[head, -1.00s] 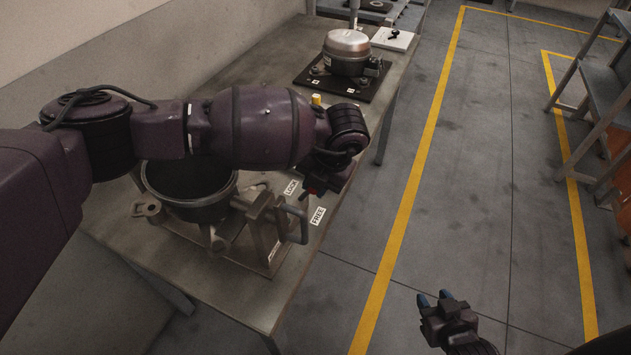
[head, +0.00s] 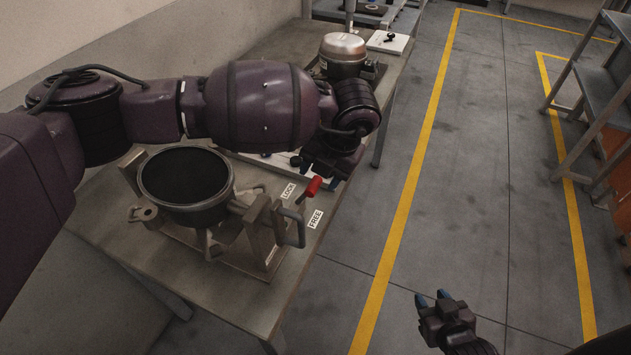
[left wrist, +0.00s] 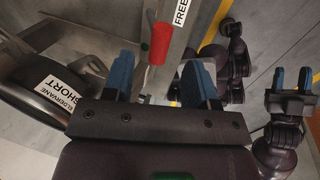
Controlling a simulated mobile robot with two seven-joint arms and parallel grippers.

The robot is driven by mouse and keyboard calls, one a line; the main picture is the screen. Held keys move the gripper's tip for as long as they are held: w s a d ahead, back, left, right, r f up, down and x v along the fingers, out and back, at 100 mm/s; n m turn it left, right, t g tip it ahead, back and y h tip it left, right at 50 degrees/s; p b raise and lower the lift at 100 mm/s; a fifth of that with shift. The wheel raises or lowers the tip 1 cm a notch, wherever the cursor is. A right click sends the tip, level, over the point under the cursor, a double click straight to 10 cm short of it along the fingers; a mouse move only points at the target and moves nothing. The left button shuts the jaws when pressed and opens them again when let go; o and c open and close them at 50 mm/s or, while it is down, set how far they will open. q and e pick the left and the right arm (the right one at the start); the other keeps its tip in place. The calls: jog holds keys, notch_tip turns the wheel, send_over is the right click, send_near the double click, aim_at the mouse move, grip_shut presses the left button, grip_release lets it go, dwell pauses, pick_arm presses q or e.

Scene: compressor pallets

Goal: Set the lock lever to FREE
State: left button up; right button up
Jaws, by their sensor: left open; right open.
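The lock lever has a red handle (head: 313,186) at the fixture's right side, near the LOCK label (head: 288,190) and the FREE label (head: 315,219). I cannot tell exactly which label the lever is set at. In the left wrist view the red handle (left wrist: 160,42) stands just beyond the gap between my left fingers, beside the FREE label (left wrist: 181,11). My left gripper (left wrist: 160,76) is open and empty; in the head view it (head: 318,166) hangs just behind the handle, its fingers partly hidden. My right gripper (head: 433,298) is open and empty, over the floor.
The fixture holds a dark open pot (head: 186,180) on the table (head: 150,250). A compressor (head: 344,52) stands further back. A dark body labelled SHORT (left wrist: 40,88) lies close left of my left gripper. A shelf rack (head: 600,75) stands right across clear floor.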

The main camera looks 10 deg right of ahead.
pick_arm(q)
jog(key=v, duration=0.5)
jog(key=shift+r, duration=0.2)
dwell(0.3)
